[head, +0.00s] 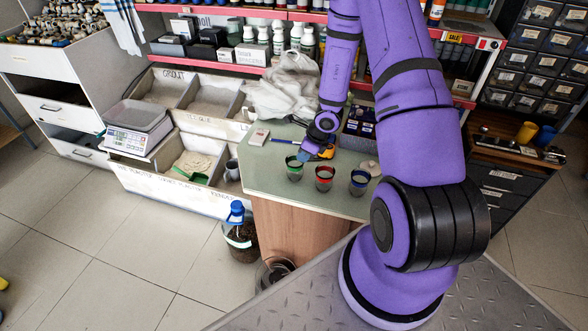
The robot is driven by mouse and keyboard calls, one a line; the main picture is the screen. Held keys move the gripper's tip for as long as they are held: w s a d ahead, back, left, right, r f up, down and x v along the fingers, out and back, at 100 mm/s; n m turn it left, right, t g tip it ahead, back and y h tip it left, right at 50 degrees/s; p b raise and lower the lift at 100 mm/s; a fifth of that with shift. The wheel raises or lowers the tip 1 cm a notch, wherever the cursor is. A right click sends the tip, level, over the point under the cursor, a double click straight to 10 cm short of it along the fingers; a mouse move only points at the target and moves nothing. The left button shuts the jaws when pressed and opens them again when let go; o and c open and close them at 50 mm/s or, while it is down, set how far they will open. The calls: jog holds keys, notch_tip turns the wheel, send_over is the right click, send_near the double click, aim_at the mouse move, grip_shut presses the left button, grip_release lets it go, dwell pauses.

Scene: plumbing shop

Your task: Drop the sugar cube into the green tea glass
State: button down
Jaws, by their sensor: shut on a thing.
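The green tea glass (294,170) stands upright at the left of a row of three on the counter. A red glass (325,180) and a blue glass (359,183) stand to its right. My gripper (303,157) points down just above the green glass, over its right side of the rim in the picture. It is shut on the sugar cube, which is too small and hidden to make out. I cannot tell the exact height of the fingertips above the rim.
The glasses stand on a pale green counter (270,188). A yellow-and-black tool (326,152) lies behind them. A small pale box (259,137) lies at the left and a plastic bag (288,88) behind. The counter's front left is clear.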

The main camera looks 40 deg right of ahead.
jog(key=c, duration=1.1)
grip_release()
jog(key=shift+r, duration=0.15)
jog(key=v, duration=1)
jog(key=shift+d+r, duration=0.1)
jog(key=shift+r, duration=0.15)
